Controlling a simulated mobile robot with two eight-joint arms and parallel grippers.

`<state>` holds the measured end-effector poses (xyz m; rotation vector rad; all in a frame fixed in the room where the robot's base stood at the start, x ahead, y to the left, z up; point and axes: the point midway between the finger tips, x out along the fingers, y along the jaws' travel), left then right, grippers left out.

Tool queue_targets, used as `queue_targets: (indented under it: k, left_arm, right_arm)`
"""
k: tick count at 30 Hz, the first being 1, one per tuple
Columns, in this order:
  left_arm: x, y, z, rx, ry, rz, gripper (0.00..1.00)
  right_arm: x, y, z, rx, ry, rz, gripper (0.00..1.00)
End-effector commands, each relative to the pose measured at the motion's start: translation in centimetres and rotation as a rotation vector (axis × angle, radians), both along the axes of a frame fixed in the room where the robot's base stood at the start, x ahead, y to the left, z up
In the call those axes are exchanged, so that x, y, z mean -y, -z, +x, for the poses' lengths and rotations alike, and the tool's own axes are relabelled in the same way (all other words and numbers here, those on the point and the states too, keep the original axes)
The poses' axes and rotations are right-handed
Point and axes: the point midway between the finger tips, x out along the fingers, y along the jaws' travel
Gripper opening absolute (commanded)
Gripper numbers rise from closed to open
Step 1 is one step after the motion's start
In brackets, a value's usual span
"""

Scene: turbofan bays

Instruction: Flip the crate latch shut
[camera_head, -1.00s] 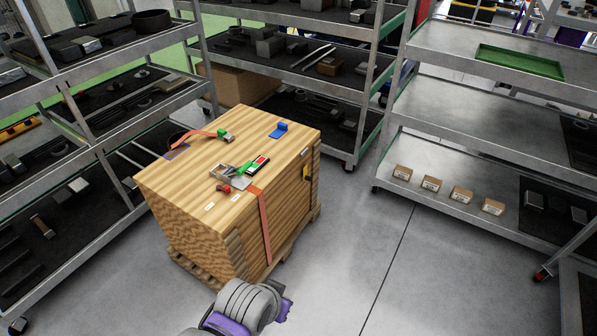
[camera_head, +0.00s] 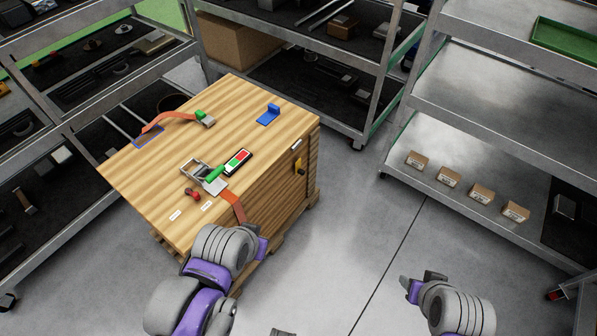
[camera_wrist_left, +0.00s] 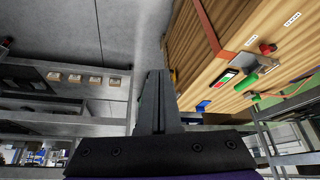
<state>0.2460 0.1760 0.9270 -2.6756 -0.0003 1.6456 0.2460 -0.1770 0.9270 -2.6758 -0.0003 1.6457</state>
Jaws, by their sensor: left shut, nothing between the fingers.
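The wooden crate (camera_head: 130,185) stands on a pallet left of centre in the head view. On its top is a grey metal latch (camera_head: 193,170) with a green handle (camera_head: 215,174), which lies beside a red-and-green indicator (camera_head: 238,161). An orange strap (camera_head: 235,206) runs from the latch over the near edge. The green handle also shows in the wrist view (camera_wrist_left: 245,81). My left gripper (camera_wrist_left: 153,78) is shut and empty, apart from the crate in the wrist view. It cannot be made out in the head view.
A blue bracket (camera_head: 268,115), a red knob (camera_head: 192,193) and a second strap buckle (camera_head: 205,117) are on the crate top. A yellow-and-black fitting (camera_head: 298,165) is on its side. Metal shelves surround it. Floor (camera_head: 340,215) right of it is clear.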

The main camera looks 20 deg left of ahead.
Motion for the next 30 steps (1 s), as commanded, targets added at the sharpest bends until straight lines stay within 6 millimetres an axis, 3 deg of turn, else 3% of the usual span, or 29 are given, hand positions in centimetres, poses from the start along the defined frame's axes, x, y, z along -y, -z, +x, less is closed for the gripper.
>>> queue_targets:
  k: [8, 11, 13, 17, 22, 26, 30]
  left_arm:
    - [0.0, 0.0, 0.0, 0.001, 0.000, -0.001, 0.00]
    - [0.6, 0.2, 1.0, 0.024, 0.003, -0.028, 0.00]
    - [1.7, 0.5, 2.7, 0.065, 0.006, -0.072, 0.00]
    - [4.6, 1.0, 8.6, 0.208, -0.006, -0.218, 0.00]
    - [7.8, 1.6, 18.1, 0.450, -0.093, -0.450, 0.00]
    - [8.4, 3.1, 24.5, 0.622, -0.218, -0.604, 0.00]
    - [7.4, 6.9, 30.0, 0.779, -0.405, -0.738, 0.00]
  right_arm:
    - [0.0, 0.1, 0.0, 0.000, 0.000, 0.000, 0.50]
    - [0.0, 0.6, -0.2, -0.004, 0.000, 0.000, 0.50]
    - [0.0, 1.5, -0.4, -0.008, 0.000, 0.000, 0.50]
    - [0.0, 4.0, -1.1, -0.020, 0.000, 0.000, 0.50]
    - [0.0, 7.6, -1.7, -0.032, 0.000, 0.000, 0.50]
    - [0.0, 10.1, -1.9, -0.040, 0.000, 0.000, 0.50]
    - [0.0, 12.8, -2.0, -0.049, 0.000, 0.000, 0.50]
